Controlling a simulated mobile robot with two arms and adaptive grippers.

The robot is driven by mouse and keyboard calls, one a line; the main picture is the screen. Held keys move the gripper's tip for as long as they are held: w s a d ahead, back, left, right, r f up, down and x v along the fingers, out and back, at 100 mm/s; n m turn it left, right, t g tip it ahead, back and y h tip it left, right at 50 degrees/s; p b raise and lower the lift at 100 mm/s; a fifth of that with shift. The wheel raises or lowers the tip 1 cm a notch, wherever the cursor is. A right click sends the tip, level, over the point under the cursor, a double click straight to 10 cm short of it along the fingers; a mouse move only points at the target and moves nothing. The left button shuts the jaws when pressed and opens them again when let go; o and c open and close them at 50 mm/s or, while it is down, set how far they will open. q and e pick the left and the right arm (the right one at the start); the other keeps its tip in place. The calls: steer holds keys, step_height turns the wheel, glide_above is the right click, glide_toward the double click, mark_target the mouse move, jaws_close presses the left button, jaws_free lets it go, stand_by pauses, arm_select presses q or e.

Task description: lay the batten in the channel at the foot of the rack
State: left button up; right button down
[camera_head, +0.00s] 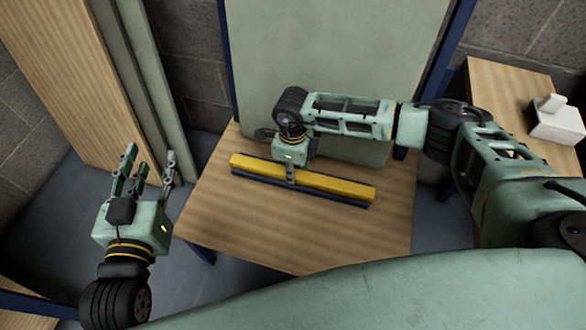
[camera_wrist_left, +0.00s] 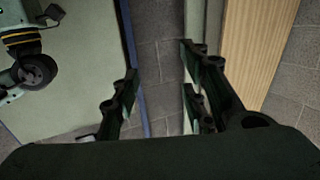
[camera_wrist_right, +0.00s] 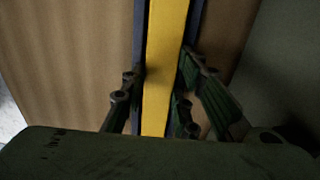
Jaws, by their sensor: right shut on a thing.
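The batten (camera_head: 335,184) is a long yellow bar lying across the wooden table top, in front of the rack's pale green panel (camera_head: 330,60). The channel (camera_head: 335,199) is a dark blue strip running along and under the batten, showing along its near edge. In the right wrist view the batten (camera_wrist_right: 166,40) has blue channel walls (camera_wrist_right: 138,50) on both sides; whether it is fully down in the channel I cannot tell. My right gripper (camera_head: 290,172) is shut on the batten near its middle. My left gripper (camera_head: 150,156) is open and empty, left of the table.
The wooden table top (camera_head: 240,225) is bare in front of the batten. Dark blue posts (camera_head: 227,60) flank the rack panel. Tall boards (camera_head: 80,80) lean at the left wall. A side table (camera_head: 500,78) at the right bears a white box (camera_head: 556,124).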

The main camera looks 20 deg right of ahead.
arm_select(q)
steer(key=shift+r, duration=0.3)
arm_select(e)
steer(key=shift+f, duration=0.1)
arm_select(q)
steer(key=shift+d+r+t, duration=0.1)
steer(key=shift+r+t, duration=0.2)
steer(key=shift+r, duration=0.05)
arm_select(e)
steer(key=shift+f, duration=0.1)
steer(key=c, duration=1.4)
jaws_free()
arm_select(q)
steer(key=shift+w+r, duration=0.1)
steer(key=shift+r, duration=0.05)
arm_select(e)
steer(key=shift+f, duration=0.1)
